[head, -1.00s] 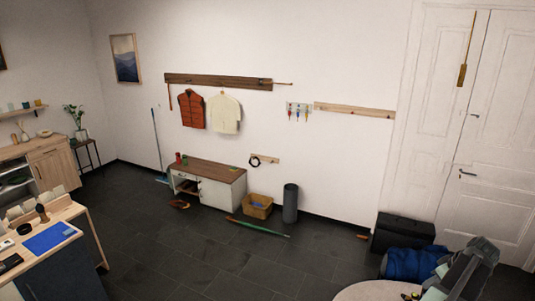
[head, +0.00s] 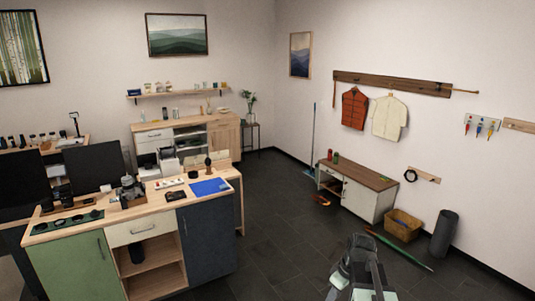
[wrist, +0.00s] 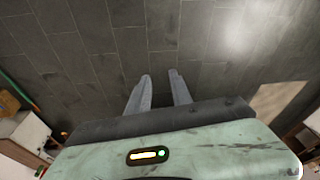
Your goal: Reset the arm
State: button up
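My gripper (wrist: 160,76) shows in the wrist view with its two grey fingers apart and nothing between them. Dark floor tiles lie beyond the fingertips. In the head view my arm (head: 360,272) is at the bottom, right of centre, over the floor. The state of the fingers cannot be made out there.
A counter (head: 130,222) with several items stands at the left. A low shoe cabinet (head: 357,192), a basket (head: 403,227), a dark cylinder bin (head: 444,234) and a green umbrella (head: 398,250) are along the right wall. Floor (head: 280,220) between is clear.

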jog(key=s+a+f+m+h+b, duration=0.1)
jog(key=s+a+f+m, duration=0.1)
jog(key=a, duration=0.4)
jog(key=s+a+f+m+g+h+b, duration=0.1)
jog(key=s+a+f+m, duration=0.1)
jog(key=s+a+m, duration=0.2)
jog(key=shift+s+a+m+g, duration=0.35)
jog(key=shift+a+m, duration=0.25)
jog(key=shift+a, duration=0.4)
